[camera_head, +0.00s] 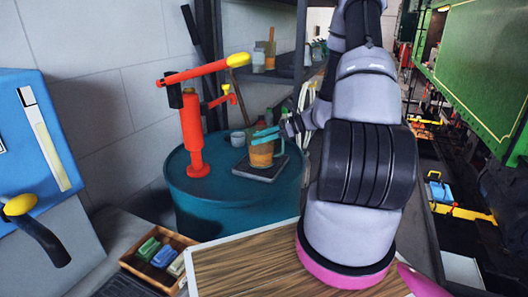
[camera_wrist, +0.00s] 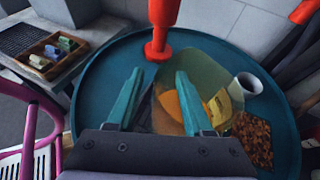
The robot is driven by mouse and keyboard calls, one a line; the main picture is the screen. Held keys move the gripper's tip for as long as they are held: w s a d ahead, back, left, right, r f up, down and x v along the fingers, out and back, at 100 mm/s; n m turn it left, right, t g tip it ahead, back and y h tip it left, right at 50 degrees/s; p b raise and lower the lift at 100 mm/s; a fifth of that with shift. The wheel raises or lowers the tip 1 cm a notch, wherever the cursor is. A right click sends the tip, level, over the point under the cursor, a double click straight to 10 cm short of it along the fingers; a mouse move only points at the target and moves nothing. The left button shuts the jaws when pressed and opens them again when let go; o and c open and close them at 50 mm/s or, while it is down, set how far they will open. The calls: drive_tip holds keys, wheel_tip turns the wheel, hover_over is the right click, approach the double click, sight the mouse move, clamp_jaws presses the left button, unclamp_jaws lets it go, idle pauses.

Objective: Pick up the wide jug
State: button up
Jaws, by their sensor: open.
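The wide jug, a see-through amber vessel (camera_head: 261,157), stands upright on a dark square tray (camera_head: 243,170) on top of a teal drum. In the wrist view the jug (camera_wrist: 207,72) shows its clear wall with yellow-orange parts in it. My gripper (camera_head: 263,135) has teal fingers and is at the jug's upper part in the head view. In the wrist view my gripper (camera_wrist: 158,76) is open. The right finger overlaps the jug, most of which lies right of that finger. I cannot tell whether a finger touches it. The gripper hides part of the jug.
A red hand pump (camera_head: 194,135) stands on the drum (camera_head: 219,205), left of the jug. A pale cup (camera_wrist: 246,84) stands close to the jug. A wooden box (camera_head: 157,256) with coloured blocks lies at lower left. A shelf (camera_head: 283,70) stands behind.

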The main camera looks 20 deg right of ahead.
clamp_jaws()
idle(1.4)
